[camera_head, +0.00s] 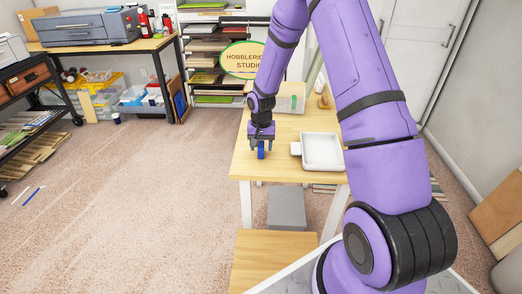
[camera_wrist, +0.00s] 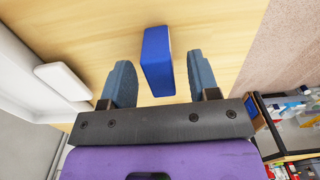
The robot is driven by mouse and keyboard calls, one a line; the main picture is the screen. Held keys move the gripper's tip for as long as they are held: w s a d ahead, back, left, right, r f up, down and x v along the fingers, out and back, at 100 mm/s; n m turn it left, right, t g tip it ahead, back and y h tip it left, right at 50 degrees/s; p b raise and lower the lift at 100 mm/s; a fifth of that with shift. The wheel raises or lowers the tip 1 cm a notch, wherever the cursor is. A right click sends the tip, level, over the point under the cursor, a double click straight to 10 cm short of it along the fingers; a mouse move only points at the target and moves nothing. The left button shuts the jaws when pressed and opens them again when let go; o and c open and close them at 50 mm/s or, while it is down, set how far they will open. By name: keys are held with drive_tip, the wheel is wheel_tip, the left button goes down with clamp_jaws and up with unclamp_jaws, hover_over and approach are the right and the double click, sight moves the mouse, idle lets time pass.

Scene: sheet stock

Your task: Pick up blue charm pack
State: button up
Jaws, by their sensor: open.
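The blue charm pack (camera_head: 261,151) is a small blue block on the light wooden table (camera_head: 283,171), near its left front part. In the wrist view the blue charm pack (camera_wrist: 158,62) shows between and just beyond my two fingers. My gripper (camera_head: 261,146) points down over the pack in the head view. In the wrist view my gripper (camera_wrist: 161,80) is open, with one blue-grey finger on each side of the pack. A gap shows on both sides, so the fingers look apart from it.
A white tray (camera_head: 323,167) with a small white block (camera_head: 296,149) at its left side lies right of the pack. A clear bin (camera_head: 291,98) stands farther back on the table. A sign (camera_head: 244,60) stands behind. The carpet at left is mostly clear.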

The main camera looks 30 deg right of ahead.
drive_tip(key=shift+f, duration=0.85)
drive_tip(key=c, duration=1)
drive_tip(key=shift+r, duration=0.1)
